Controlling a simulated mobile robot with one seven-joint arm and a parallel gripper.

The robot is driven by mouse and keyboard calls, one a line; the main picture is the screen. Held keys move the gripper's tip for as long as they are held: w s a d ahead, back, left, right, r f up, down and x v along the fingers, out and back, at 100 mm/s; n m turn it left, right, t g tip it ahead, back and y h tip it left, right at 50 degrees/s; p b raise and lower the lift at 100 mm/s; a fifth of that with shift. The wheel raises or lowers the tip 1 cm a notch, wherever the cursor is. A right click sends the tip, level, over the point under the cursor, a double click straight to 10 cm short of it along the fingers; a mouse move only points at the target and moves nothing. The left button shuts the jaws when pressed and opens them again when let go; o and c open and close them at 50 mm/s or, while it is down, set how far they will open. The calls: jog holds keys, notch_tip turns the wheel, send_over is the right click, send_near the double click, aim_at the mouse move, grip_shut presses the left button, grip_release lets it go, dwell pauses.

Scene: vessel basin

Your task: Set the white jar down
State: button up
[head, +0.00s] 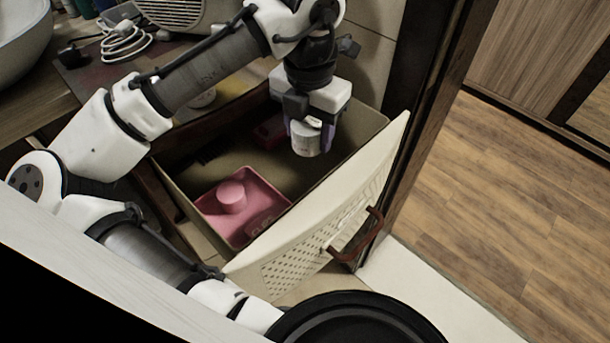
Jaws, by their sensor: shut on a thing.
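My gripper (310,122) is in the head view, pointing down over the right part of an open bin. It is shut on the white jar (306,140), a small whitish cylinder with some marking on its side. The jar looks upright, and its upper part is partly hidden by the fingers. It appears to hang above the bin's inside, though its exact height is hard to tell.
The open bin (372,120) holds a pink tray (274,190) with a pink round piece (232,196) in it. The bin's perforated cream front (330,215) with a brown handle (360,238) leans outward. A counter with a white coiled cable (124,42) is at the upper left.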

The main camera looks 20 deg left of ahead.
aim_at(308, 187)
notch_tip(308, 187, down, 13)
jog(key=shift+r+b, duration=0.2)
jog(key=shift+b, duration=0.3)
jog(key=shift+f, duration=0.2)
jog(key=o, duration=1)
notch_tip(308, 187, up, 12)
jog(key=shift+r+p, duration=0.25)
jog(key=shift+p, duration=0.3)
jog(key=shift+w, duration=0.1)
